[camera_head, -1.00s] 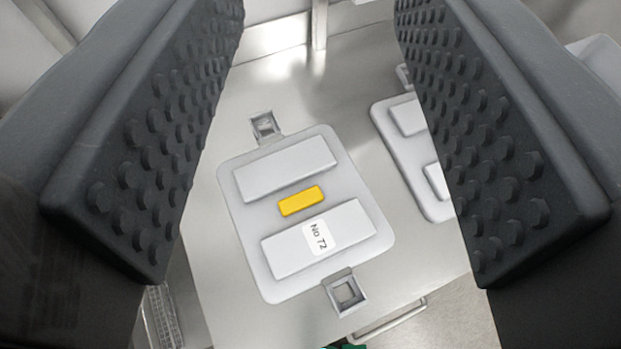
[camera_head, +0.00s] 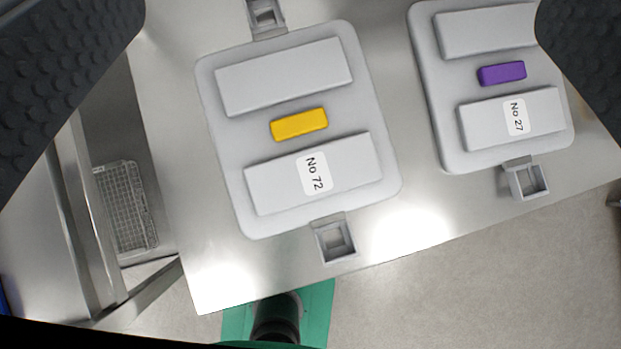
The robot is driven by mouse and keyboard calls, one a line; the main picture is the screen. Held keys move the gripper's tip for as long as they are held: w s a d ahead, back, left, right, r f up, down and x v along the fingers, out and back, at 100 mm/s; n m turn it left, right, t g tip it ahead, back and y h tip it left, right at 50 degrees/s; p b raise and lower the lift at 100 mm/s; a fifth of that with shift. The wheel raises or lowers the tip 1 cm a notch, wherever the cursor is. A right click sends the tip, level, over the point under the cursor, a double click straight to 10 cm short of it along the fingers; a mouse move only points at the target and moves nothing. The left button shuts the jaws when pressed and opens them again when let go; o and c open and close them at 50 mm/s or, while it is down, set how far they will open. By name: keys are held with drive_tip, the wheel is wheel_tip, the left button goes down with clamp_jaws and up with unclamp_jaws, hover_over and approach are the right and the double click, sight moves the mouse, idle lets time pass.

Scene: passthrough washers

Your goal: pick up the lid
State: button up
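A grey lid (camera_head: 232,137) with a yellow block (camera_head: 299,124) at its middle lies on a metal table. It has two raised bars, a "No 72" label and a clip at its upper and lower edges. A second grey lid (camera_head: 447,131) with a purple block (camera_head: 501,73) and a "No 27" label lies to its right. My gripper (camera_head: 335,60) is open and empty. One finger shows at the upper left and the other at the upper right, well apart. No lid is between the finger pads in contact, and the fingertips are partly out of frame.
The metal table (camera_head: 185,235) ends at a front edge with pale floor (camera_head: 430,290) beyond. A wire basket (camera_head: 126,205) sits lower, left of the table, beside a metal frame. A green base part shows at the bottom.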

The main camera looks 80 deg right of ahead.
drive_tip(key=w+f+n+g+p, duration=0.1)
drive_tip(key=w+f+g, duration=0.15)
drive_tip(key=f, duration=0.45)
drive_tip(key=w+f+n+g+p, duration=0.1)
drive_tip(key=w+f+g, duration=0.15)
drive_tip(key=f, duration=0.45)
drive_tip(key=n+g, duration=0.1)
drive_tip(key=g, duration=0.5)
hover_over(302, 132)
drive_tip(key=f, duration=1.9)
drive_tip(key=shift+s+a+f+p, duration=0.1)
drive_tip(key=shift+s+f+p, duration=0.1)
drive_tip(key=shift+s+p, duration=0.15)
drive_tip(key=shift+w+f, duration=0.2)
drive_tip(key=shift+f, duration=1.1)
drive_tip(key=shift+w+f, duration=0.15)
drive_tip(key=shift+f, duration=1.1)
drive_tip(key=c, duration=1.5)
drive_tip(key=shift+o, duration=0.2)
drive_tip(key=shift+r, duration=0.1)
